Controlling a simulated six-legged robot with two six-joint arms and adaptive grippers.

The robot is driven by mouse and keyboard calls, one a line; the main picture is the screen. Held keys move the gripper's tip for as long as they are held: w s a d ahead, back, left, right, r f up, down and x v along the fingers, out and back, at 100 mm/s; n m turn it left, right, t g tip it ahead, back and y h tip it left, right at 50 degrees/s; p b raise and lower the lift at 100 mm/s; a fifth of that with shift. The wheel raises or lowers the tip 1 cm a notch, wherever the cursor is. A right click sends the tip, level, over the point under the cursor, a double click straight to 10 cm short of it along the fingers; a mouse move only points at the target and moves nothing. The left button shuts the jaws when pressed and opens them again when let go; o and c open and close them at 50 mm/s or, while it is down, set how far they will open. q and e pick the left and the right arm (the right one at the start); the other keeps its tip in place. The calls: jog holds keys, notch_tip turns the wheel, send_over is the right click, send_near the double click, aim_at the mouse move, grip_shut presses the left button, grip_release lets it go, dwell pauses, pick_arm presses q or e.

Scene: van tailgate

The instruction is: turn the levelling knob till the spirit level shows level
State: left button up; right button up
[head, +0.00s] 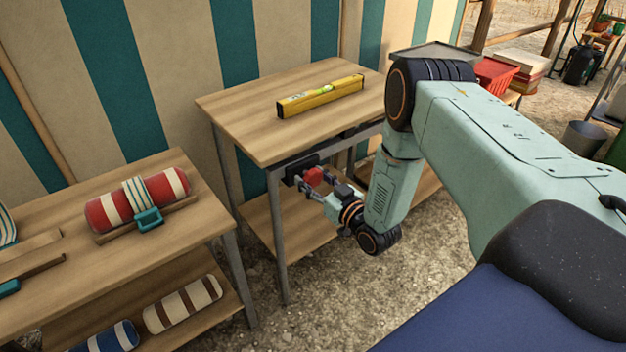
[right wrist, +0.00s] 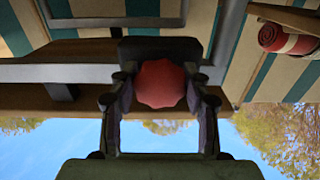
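A yellow spirit level (head: 320,96) lies on the wooden top of a table (head: 240,118) with grey metal legs. Its bubble is too small to read. The red levelling knob (head: 314,176) sits on a dark mount under the table's front edge. In the right wrist view the round, lobed knob (right wrist: 160,83) is between my right gripper's fingers. My right gripper (head: 316,183) reaches it from the front right, one finger on each side. Whether the fingers press on the knob or stand just clear, I cannot tell. My left gripper is not in view.
A lower bench (head: 60,290) on the left holds a strapped red-and-white roll (head: 137,198), with more rolls on its shelf. The table has a lower shelf (head: 285,230). A red crate (head: 495,74) and a grey bucket (head: 582,138) stand at the back right. Gravel is clear between bench and table.

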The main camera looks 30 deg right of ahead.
jog(key=c, duration=0.6)
jog(key=shift+o, duration=0.2)
jog(key=n+p, duration=0.2)
jog(key=n, duration=0.1)
jog(key=shift+r, duration=0.1)
jog(key=n+p, duration=0.3)
jog(key=n, duration=0.1)
jog(key=shift+s, duration=0.1)
jog(key=n+p, duration=0.3)
jog(key=n, duration=0.2)
jog(key=shift+d+n, duration=0.1)
jog(key=shift+n, duration=0.3)
jog(key=n+p, duration=0.2)
jog(key=n, duration=0.2)
jog(key=shift+n, duration=0.4)
jog(key=shift+n+p, duration=0.3)
jog(key=shift+p, duration=0.05)
jog(key=o, duration=1.1)
